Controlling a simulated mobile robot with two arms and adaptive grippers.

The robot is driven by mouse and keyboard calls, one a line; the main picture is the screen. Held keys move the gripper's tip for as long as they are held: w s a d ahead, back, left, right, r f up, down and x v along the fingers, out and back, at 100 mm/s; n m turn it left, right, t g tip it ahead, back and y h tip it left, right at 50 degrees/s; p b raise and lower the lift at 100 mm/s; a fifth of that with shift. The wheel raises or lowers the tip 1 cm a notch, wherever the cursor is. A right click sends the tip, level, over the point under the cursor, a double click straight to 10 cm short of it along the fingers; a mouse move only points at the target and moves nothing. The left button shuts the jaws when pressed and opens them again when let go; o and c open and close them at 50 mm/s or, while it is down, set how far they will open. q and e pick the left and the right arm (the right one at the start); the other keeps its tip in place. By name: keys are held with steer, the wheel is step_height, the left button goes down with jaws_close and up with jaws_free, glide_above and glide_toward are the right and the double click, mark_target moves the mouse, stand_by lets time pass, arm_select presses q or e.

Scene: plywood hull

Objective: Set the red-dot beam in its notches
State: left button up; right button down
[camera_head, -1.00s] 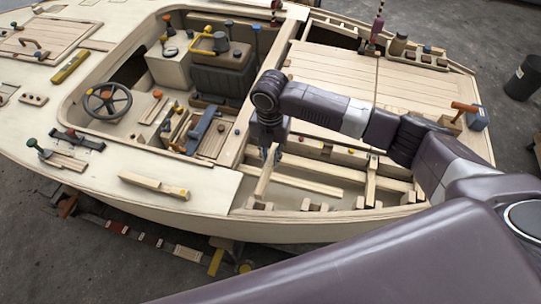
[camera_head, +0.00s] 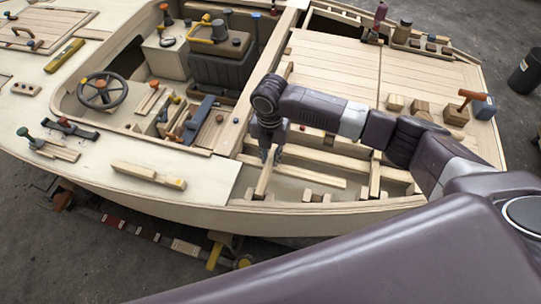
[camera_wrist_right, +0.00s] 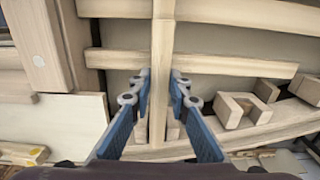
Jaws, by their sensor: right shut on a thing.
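My right gripper (camera_head: 270,152) points down into the open framed bay along the near side of the hull. It is shut on a pale wooden beam (camera_head: 264,181), which runs toward the near hull edge. In the right wrist view the blue fingers (camera_wrist_right: 159,100) lie on both sides of this beam (camera_wrist_right: 161,50), which crosses the lengthwise stringers. I cannot see a red dot on it, and its far end is partly hidden by the gripper. I cannot tell whether its ends sit in notches. My left gripper is not in view.
A beam with a yellow end (camera_head: 148,174) lies on the side deck. Another crosspiece (camera_head: 375,176) stands to the right in the bay. Wooden blocks (camera_wrist_right: 243,108) line the near hull edge. Loose blocks (camera_head: 420,107) and a red-handled tool (camera_head: 470,98) rest on the planked deck.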

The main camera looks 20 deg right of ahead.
steer(key=shift+p, duration=0.65)
stand_by(0.8)
steer(key=shift+f, duration=0.55)
stand_by(0.5)
steer(key=c, duration=1.7)
jaws_free()
steer(key=shift+c, duration=0.2)
step_height(320, 180, up, 12)
